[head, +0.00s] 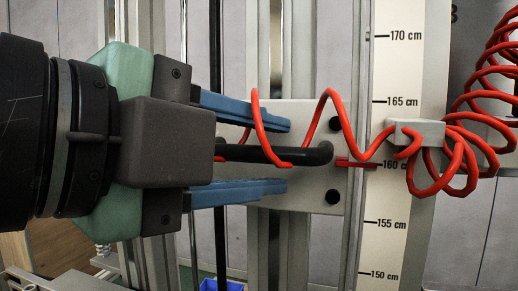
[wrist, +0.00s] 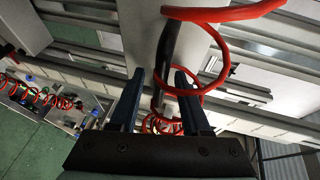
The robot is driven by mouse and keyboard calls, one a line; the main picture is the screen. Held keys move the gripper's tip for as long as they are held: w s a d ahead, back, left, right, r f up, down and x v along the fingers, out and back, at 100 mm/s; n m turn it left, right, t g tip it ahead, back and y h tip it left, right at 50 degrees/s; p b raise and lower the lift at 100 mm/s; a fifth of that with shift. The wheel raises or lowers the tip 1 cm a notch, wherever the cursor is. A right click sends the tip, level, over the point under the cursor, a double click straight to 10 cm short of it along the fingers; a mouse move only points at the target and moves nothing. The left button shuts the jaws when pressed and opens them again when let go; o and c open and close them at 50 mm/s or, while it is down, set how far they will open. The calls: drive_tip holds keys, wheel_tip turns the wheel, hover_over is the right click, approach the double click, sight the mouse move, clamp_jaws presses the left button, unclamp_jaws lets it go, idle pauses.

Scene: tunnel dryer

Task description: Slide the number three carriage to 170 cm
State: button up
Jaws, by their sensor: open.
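The carriage is a pale plate (head: 310,202) with dark bolts, mounted on a vertical rail. A black bar handle (head: 300,155) sticks out from it. Its red pointer (head: 356,164) lies at about the 160 cm mark of the white scale (head: 400,72). My gripper (head: 287,156) is open, with one blue finger above the handle and one below, gaps showing on both sides. In the wrist view the handle (wrist: 167,55) runs between the spread fingers (wrist: 159,72), in front of the plate (wrist: 203,58). The 170 cm mark is visible above the pointer.
A red coiled hose (head: 332,97) loops across the plate, the handle and the upper finger. It passes a grey block (head: 418,131) on the scale and hangs in coils at right. A partly cut-off 3 (head: 455,13) shows at upper right. Other units stand at left in the wrist view.

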drive_tip(key=shift+s+a, duration=0.1)
drive_tip(key=shift+a, duration=0.05)
clamp_jaws()
idle(1.4)
